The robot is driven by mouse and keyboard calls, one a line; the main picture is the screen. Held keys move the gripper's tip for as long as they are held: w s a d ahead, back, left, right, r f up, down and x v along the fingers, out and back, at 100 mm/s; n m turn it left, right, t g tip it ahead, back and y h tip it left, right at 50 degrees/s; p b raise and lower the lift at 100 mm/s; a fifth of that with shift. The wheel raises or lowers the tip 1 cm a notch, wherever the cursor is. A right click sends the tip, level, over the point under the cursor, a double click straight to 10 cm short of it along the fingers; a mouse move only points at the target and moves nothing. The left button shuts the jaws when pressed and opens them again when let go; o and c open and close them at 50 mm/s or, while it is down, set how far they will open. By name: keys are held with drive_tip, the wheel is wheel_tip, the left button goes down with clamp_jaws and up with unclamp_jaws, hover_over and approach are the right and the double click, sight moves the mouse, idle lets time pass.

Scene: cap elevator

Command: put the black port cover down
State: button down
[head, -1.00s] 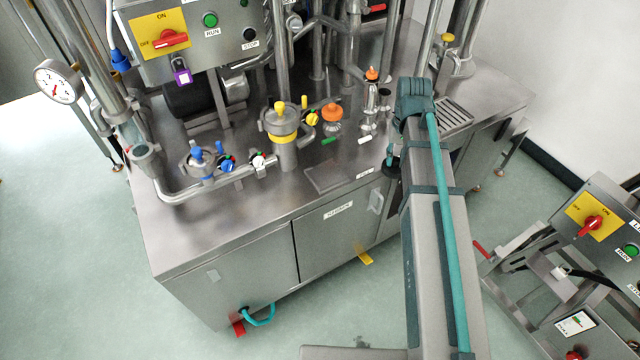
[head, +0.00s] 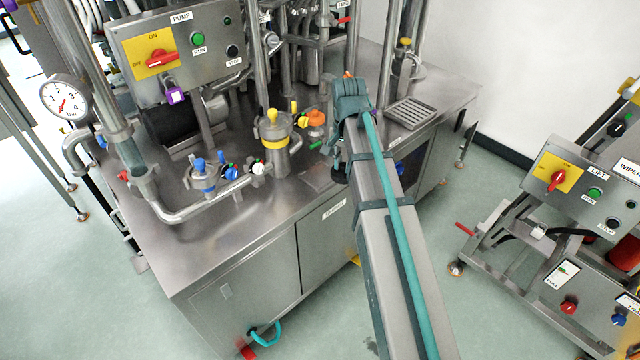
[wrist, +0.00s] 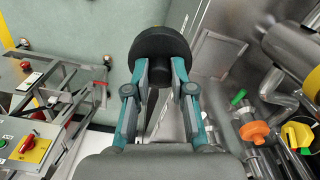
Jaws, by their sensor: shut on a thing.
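The black port cover (wrist: 160,45) is a round, dark disc with a short stem in the wrist view. My gripper (wrist: 161,74) is shut on the stem, with one teal-and-grey finger on each side. Behind the cover show the pale green floor and the front edge of the steel worktop. In the head view the cover (head: 340,174) is a small dark shape, largely hidden by my arm, near the front edge of the worktop (head: 235,225). I cannot tell its height above the worktop.
A rectangular plate (wrist: 217,53) lies on the worktop beside the cover. Valves with orange (wrist: 254,132) and yellow (wrist: 297,135) knobs and steel pipes stand close by. A drain grate (head: 412,113) lies at the right. The front left of the worktop is clear.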

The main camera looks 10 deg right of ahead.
drive_tip(key=shift+w+d+r+m, duration=0.2)
drive_tip(key=shift+w+m, duration=0.2)
drive_tip(key=shift+m, duration=0.4)
drive_tip(key=shift+w, duration=0.25)
drive_tip(key=shift+m, duration=0.3)
drive_tip(key=shift+w+a+f+p, duration=0.5)
drive_tip(key=shift+w+f+p, duration=0.25)
drive_tip(key=shift+w+f, duration=1.2)
drive_tip(key=shift+w+a+f+p, duration=0.65)
drive_tip(key=shift+w+f, duration=0.65)
drive_tip(key=shift+w, duration=1.2)
drive_tip(key=shift+w+a+f+p, duration=0.35)
drive_tip(key=shift+w+f+p, duration=0.55)
drive_tip(key=shift+w+f, duration=1.05)
drive_tip(key=shift+w+f+p, duration=0.2)
drive_tip(key=shift+f+p, duration=0.65)
drive_tip(key=shift+f, duration=0.35)
drive_tip(key=shift+f, duration=0.4)
